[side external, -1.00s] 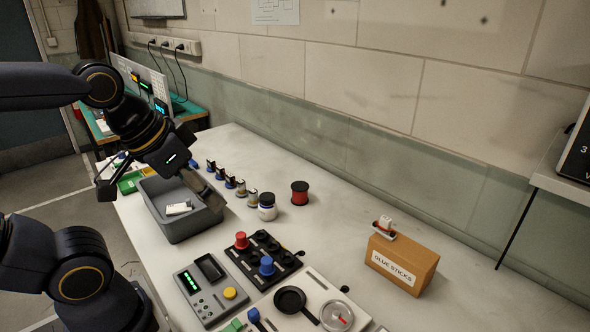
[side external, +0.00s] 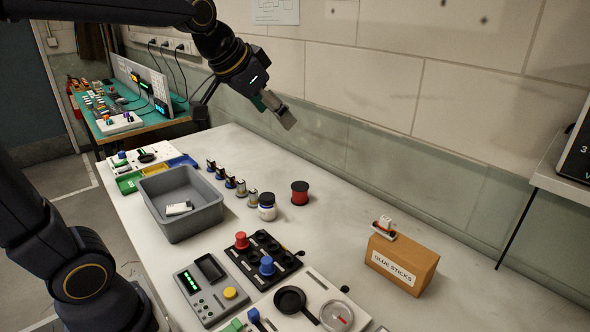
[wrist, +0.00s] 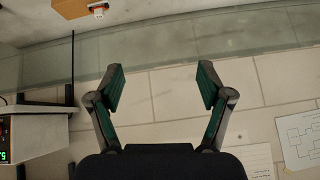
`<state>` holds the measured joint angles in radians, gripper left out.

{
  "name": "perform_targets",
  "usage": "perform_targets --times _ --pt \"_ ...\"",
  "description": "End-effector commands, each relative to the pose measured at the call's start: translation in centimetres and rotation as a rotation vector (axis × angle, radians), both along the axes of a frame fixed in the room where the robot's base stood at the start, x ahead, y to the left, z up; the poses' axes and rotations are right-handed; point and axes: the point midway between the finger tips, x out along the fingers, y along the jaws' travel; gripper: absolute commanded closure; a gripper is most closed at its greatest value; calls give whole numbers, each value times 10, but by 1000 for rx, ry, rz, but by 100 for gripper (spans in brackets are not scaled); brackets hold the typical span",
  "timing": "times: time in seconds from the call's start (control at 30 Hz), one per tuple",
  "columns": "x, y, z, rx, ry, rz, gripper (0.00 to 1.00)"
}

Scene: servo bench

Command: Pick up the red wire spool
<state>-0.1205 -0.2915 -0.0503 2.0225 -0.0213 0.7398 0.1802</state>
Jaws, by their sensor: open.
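The red wire spool (side external: 300,193), with black end flanges, stands upright on the white bench, right of a small white jar with a dark lid (side external: 267,206). My gripper (side external: 285,118) is in the air above the back of the bench, above and a little left of the spool in the side view. In the wrist view my gripper (wrist: 160,88) has its two fingers spread wide with nothing between them. The spool does not show in the wrist view, where the wall fills most of the picture.
A grey bin (side external: 184,217) holds a white item. Several small components stand in a row beside it.

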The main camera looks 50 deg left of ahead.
Motion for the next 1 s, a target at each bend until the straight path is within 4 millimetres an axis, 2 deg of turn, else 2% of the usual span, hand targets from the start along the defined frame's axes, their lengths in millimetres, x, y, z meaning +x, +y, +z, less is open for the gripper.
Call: perform_targets --times 0.03,0.1,0.17,0.2,0.3,0.4,0.5,0.6,0.67,0.77,1.0 --pt "31 12 -7 2 19 14 21" --pt "69 31 -21 1 37 31 21" --pt "99 49 -39 -5 57 49 21" --pt "117 62 -54 -13 74 62 21" --pt "148 94 -97 -38 121 102 21" --pt "162 120 -140 -70 176 142 21" --pt "161 135 -175 -96 230 171 21" --pt "156 144 -198 -110 266 190 21" --pt "156 148 -206 -114 272 197 21" --pt "163 148 -222 -114 272 197 21" --pt "184 151 -275 -113 273 196 21"
